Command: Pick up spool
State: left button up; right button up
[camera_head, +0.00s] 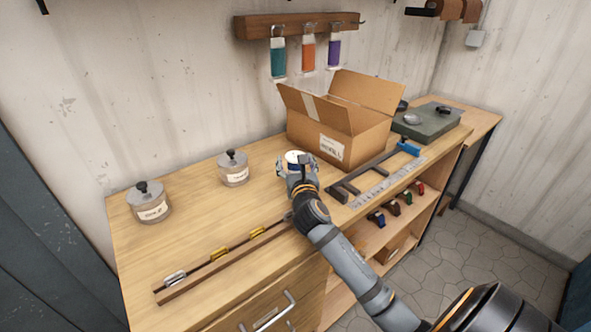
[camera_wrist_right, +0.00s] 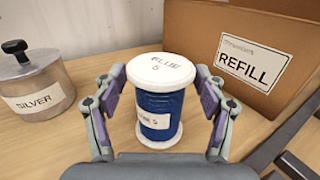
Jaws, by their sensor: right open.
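The spool (camera_wrist_right: 160,105) stands upright on the workbench, with blue thread, white end discs and a label that seems to read BLUE 5. In the head view the spool (camera_head: 294,157) shows only partly, in front of the cardboard box, with my right gripper over its near side. In the right wrist view my right gripper (camera_wrist_right: 165,92) is open, one finger on each side of the spool. A gap shows between each finger and the spool. My left gripper is not in view.
An open cardboard box (camera_head: 330,141) marked REFILL stands just behind the spool. A lidded jar (camera_head: 233,170) labelled SILVER in the right wrist view (camera_wrist_right: 42,98) is to the left. Another jar (camera_head: 149,204) stands farther left. A long rail (camera_head: 222,264) lies along the front edge.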

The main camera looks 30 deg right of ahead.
jog(key=shift+s+r, duration=0.1)
jog(key=shift+c, duration=0.3)
jog(key=c, duration=1.4)
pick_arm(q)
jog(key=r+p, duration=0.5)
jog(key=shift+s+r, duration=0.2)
pick_arm(e)
notch_tip(320, 180, up, 28)
